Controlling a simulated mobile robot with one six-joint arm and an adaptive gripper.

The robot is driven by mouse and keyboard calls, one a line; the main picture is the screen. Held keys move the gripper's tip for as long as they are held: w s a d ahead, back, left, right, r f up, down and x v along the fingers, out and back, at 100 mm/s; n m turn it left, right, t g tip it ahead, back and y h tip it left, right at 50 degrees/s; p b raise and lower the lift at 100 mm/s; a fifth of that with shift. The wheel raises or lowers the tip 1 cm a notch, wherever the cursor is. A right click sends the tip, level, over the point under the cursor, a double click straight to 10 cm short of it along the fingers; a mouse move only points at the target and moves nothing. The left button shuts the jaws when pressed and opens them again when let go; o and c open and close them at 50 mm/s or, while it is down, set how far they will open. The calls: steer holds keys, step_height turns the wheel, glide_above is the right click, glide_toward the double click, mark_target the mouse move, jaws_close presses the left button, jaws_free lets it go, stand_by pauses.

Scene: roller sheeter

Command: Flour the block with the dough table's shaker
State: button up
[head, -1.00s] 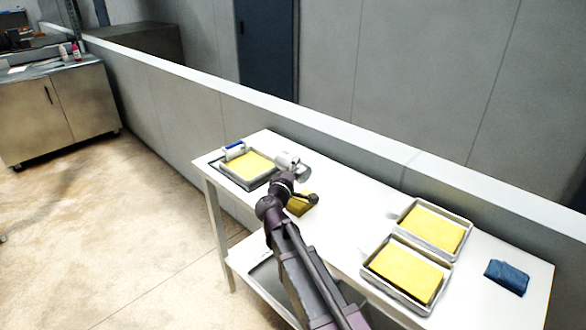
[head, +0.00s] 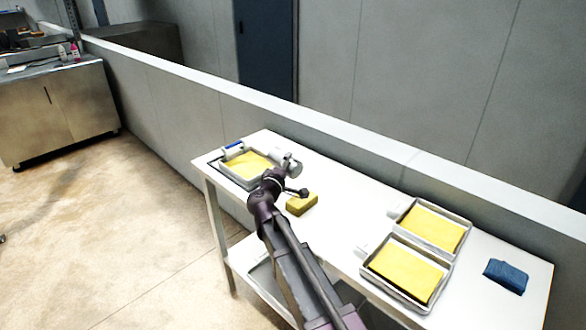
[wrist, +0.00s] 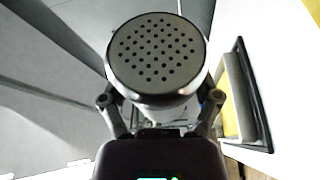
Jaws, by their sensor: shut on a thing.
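The flour shaker (wrist: 157,55) fills the upper middle of the wrist view, its round perforated lid facing the camera. My gripper (wrist: 160,108) is shut around its body, with a finger at each side. In the head view my gripper (head: 284,168) is over the table near the left tray, and the shaker (head: 296,169) shows only in part beside it. A small yellow block (head: 302,204) lies on the white table, just right of and in front of my gripper. I cannot make out flour on it.
A tray with a yellow slab (head: 246,165) and a blue-and-white cylinder (head: 234,148) are at the table's left end. Two trays with yellow slabs (head: 432,228) (head: 407,268) and a blue cloth (head: 506,276) are at the right. A low wall (head: 340,130) runs behind.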

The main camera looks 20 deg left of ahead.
mark_target(296, 171)
stand_by(0.4)
steer(key=shift+s+d, duration=0.3)
steer(key=shift+d, duration=0.35)
steer(key=shift+s+d, duration=0.25)
steer(key=shift+d, duration=0.4)
steer(key=shift+s+d, duration=0.3)
steer(key=shift+d, duration=0.35)
steer(key=shift+a, duration=0.1)
steer(key=shift+w+a, duration=0.3)
steer(key=shift+a, duration=0.35)
steer(key=shift+w+a, duration=0.3)
steer(key=shift+a, duration=0.4)
steer(key=shift+w+a, duration=0.3)
steer(key=shift+a, duration=0.35)
steer(key=shift+d, duration=0.1)
steer(key=shift+s+d, duration=0.3)
steer(key=shift+d, duration=0.35)
steer(key=shift+s+d, duration=0.3)
steer(key=shift+d, duration=0.4)
steer(key=shift+s+d, duration=0.3)
steer(key=shift+d, duration=0.35)
